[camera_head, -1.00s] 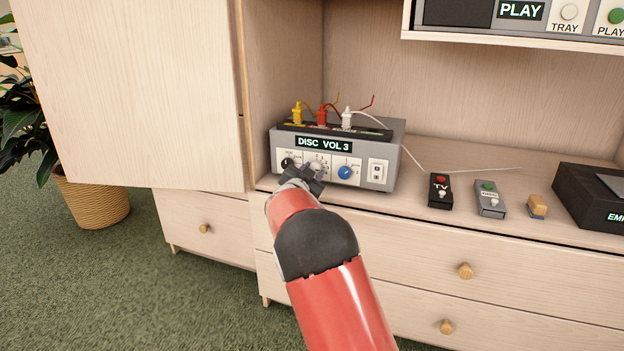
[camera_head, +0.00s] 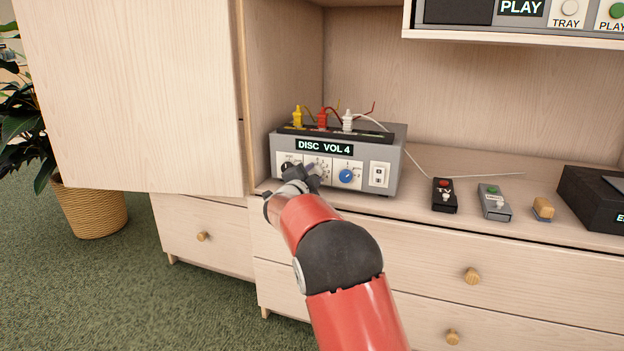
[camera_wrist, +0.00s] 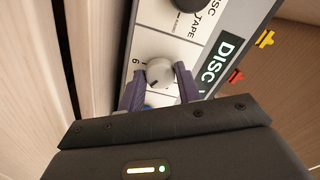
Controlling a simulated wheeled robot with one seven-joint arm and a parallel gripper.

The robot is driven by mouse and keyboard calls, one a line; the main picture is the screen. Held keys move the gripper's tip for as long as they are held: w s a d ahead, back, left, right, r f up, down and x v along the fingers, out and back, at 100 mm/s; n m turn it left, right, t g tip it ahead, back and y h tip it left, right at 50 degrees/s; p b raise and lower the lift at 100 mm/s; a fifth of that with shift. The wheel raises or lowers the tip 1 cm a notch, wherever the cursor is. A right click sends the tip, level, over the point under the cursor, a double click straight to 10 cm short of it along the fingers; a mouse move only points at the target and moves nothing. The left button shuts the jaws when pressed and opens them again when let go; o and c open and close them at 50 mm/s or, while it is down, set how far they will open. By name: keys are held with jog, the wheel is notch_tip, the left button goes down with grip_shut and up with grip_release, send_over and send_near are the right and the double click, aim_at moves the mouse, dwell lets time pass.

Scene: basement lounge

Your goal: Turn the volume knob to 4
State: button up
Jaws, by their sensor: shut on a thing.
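The grey amplifier (camera_head: 398,165) stands on the cabinet shelf. Its display (camera_head: 324,148) reads "DISC VOL 4". The volume knob (camera_wrist: 159,72) is a light grey dial in the middle of the front panel, seen in the wrist view between the two fingers. My gripper (camera_wrist: 158,86) is shut on this knob.
A white switch (camera_head: 379,174) is at the panel's right end. Yellow, red and white plugs (camera_head: 322,119) stand on top. An open cabinet door (camera_head: 130,95) is at left.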

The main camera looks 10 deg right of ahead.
dwell(0.3)
jog(key=o, duration=1)
jog(key=shift+c, duration=0.2)
jog(key=v, duration=0.8)
